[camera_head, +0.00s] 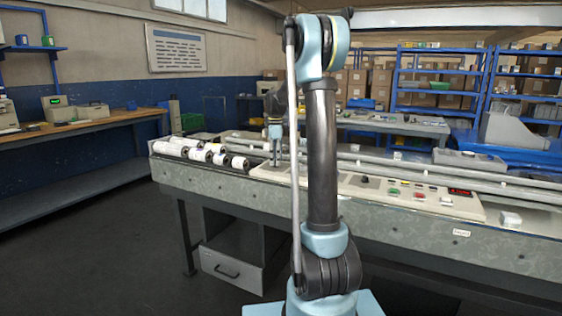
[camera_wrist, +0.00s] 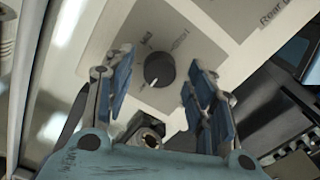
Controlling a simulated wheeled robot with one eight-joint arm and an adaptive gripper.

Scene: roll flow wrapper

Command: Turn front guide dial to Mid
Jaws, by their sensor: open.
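A round black dial (camera_wrist: 159,68) sits on a grey plate on the light control panel (camera_wrist: 215,40) in the wrist view. A white mark on it points toward the bottom of the picture. Small labels stand around its upper side; one seems to read Mid (camera_wrist: 146,41). My gripper (camera_wrist: 158,74) is open, with one blue finger on each side of the dial; I see no clear contact. In the head view my gripper (camera_head: 276,150) points down over the left end of the panel (camera_head: 345,187). The dial cannot be made out there.
A label starting "Rear" (camera_wrist: 275,14) is at the upper right in the wrist view. White rolls (camera_head: 222,159) lie left of the panel. Green and red buttons (camera_head: 393,192) and a red display (camera_head: 460,193) are at its right. Long rails run behind it.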

